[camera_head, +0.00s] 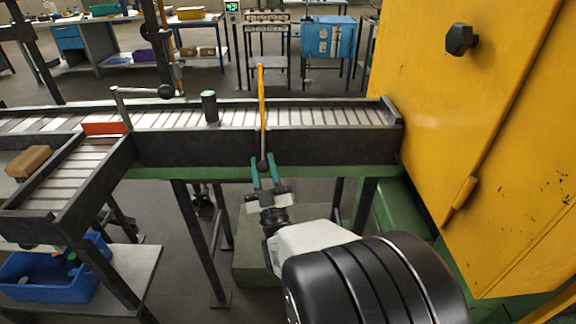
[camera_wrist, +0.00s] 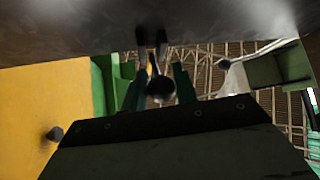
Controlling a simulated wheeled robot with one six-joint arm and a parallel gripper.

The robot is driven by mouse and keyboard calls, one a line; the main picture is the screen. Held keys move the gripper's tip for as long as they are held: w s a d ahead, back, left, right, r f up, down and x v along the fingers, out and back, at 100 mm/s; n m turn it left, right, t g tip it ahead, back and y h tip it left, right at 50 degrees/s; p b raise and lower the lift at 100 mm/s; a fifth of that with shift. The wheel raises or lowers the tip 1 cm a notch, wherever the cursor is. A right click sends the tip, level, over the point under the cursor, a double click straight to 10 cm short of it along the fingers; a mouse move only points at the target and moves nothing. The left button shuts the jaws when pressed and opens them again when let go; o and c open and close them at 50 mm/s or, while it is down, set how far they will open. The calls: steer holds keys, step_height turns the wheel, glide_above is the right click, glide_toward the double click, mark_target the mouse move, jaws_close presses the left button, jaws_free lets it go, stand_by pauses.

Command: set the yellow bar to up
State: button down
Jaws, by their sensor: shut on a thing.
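The yellow bar (camera_head: 261,100) stands upright at the front side of the roller conveyor in the head view, its tip above the conveyor's far edge. A dark round knob (camera_head: 262,165) sits at its lower end, on the conveyor's front wall. My gripper (camera_head: 264,166) has green fingers and is at this knob, one finger on each side, shut on it. In the wrist view the knob (camera_wrist: 160,88) shows between the two green fingers (camera_wrist: 162,86), below the dark conveyor wall. The yellow bar itself does not clearly show there.
The roller conveyor (camera_head: 330,141) runs across, with a dark cylinder (camera_head: 209,106) on it and a red piece (camera_head: 104,128) at the side branch. A brown block (camera_head: 29,162) lies at far left. The yellow furnace cabinet (camera_head: 470,120) closes off the right. A blue bin (camera_head: 55,278) stands lower left.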

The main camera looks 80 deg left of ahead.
steer(key=shift+s+a, duration=0.15)
steer(key=shift+s, duration=0.05)
stand_by(0.5)
steer(key=c, duration=1.1)
jaws_free()
steer(key=shift+n+g+y, duration=0.3)
steer(key=shift+g, duration=0.1)
steer(key=shift+w, duration=0.1)
steer(key=shift+f, duration=0.2)
steer(key=v, duration=0.7)
steer(key=shift+d, duration=0.35)
